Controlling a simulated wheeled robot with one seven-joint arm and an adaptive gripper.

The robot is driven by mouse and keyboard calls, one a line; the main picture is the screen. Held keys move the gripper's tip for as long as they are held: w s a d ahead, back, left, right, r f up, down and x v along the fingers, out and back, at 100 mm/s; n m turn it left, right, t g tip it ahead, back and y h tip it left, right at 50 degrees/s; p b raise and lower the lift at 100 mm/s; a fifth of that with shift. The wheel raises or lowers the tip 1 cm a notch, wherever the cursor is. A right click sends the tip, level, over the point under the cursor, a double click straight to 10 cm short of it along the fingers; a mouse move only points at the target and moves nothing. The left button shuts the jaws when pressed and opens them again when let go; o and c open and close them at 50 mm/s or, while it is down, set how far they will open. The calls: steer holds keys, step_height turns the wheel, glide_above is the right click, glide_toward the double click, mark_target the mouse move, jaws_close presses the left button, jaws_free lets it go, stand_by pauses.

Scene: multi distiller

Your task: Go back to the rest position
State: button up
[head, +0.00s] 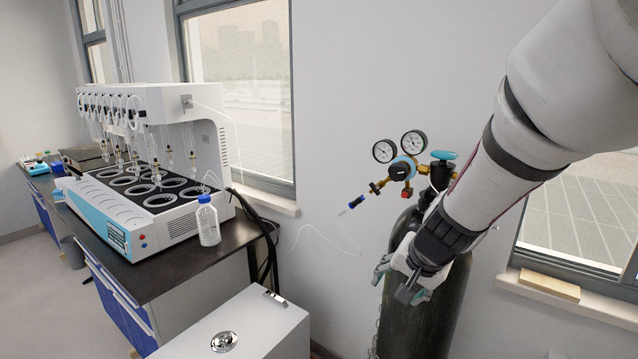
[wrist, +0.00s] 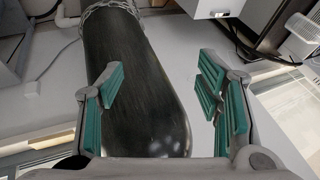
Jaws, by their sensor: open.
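My gripper (head: 396,277) hangs at the end of my arm, in front of the dark gas cylinder (head: 415,325) in the head view. In the wrist view, my gripper (wrist: 160,95) has its teal-padded fingers spread wide with nothing between them. The cylinder (wrist: 125,70) shows behind the fingers there. From these views I cannot tell whether any finger touches it.
A regulator with two gauges (head: 402,168) tops the cylinder. The multi distiller (head: 150,170) stands on the dark bench (head: 190,262) at left, with a clear bottle (head: 208,222) beside it. A white cabinet (head: 250,325) stands in front. A window sill (head: 570,300) is at right.

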steer(key=s+a+r+n+y, duration=0.1)
steer(key=s+r+n+y, duration=0.25)
steer(key=s+r, duration=0.7)
steer(key=s+d+r+n+h, duration=0.1)
steer(key=s+d+h, duration=0.1)
steer(key=s, duration=0.5)
steer(key=s+d+r+n+h, duration=0.1)
steer(key=s+d+n+h, duration=0.1)
steer(key=s, duration=0.6)
steer(key=shift+d+r+h, duration=0.15)
steer(key=shift+r+h, duration=0.15)
steer(key=shift+h, duration=0.05)
